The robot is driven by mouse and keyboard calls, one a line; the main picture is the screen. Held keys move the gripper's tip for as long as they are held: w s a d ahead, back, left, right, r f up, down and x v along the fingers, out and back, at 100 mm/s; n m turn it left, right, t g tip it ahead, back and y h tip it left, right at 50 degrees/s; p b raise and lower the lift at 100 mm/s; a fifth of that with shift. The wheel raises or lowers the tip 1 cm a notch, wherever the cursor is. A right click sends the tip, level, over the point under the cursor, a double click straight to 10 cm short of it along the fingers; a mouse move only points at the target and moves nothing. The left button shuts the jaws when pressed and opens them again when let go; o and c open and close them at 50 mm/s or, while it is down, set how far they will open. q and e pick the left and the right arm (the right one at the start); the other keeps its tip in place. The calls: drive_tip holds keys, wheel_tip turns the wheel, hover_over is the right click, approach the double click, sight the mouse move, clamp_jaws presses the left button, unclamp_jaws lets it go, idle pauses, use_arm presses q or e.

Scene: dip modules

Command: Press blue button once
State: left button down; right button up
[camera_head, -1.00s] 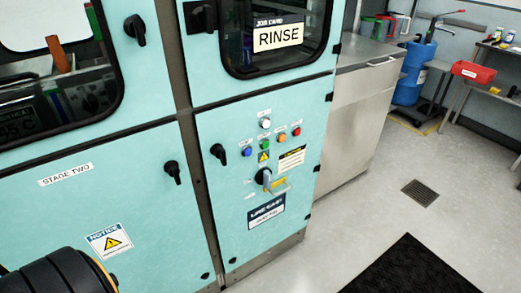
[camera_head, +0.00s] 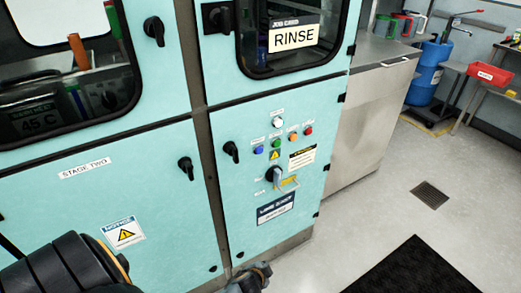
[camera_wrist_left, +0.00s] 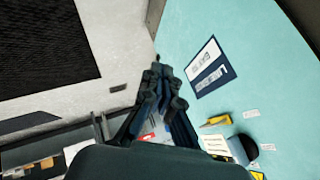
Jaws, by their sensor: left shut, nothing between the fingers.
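The blue button (camera_head: 259,150) is the leftmost of the buttons on the teal cabinet's control panel in the head view, below and left of a white button (camera_head: 278,122). My left gripper (camera_head: 255,276) shows at the bottom edge of the head view, low in front of the cabinet. It is well below the blue button and apart from it. In the left wrist view my left gripper (camera_wrist_left: 158,76) has its fingers together and empty, beside the cabinet face with its dark blue label. I cannot make out the blue button there. My right gripper is not in view.
Green (camera_head: 275,143), orange (camera_head: 293,137) and red (camera_head: 308,131) buttons sit close to the blue one. A rotary switch handle (camera_head: 274,176) sticks out below them, and a black door handle (camera_head: 232,150) is to the left. Open floor (camera_head: 365,215) lies to the right.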

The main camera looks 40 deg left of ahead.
sight(259, 150)
use_arm(q)
drive_tip(key=w+a+r+t+y, duration=0.1)
drive_tip(key=w+r, duration=0.3)
drive_tip(key=r, duration=0.6)
drive_tip(key=w+a+r+t+y+p, duration=0.1)
drive_tip(key=w+r+t, duration=0.2)
drive_tip(key=r, duration=0.8)
drive_tip(key=w+a+r+t+y, duration=0.1)
drive_tip(key=w+r, duration=0.4)
drive_tip(key=r, duration=0.6)
drive_tip(key=shift+w+a+m+t+y, duration=0.35)
drive_tip(key=shift+a+t, duration=0.1)
drive_tip(key=shift+t, duration=0.15)
drive_tip(key=w+a, duration=0.3)
drive_tip(key=a, duration=0.5)
drive_tip(key=shift+w, duration=0.2)
drive_tip(key=shift+f, duration=0.1)
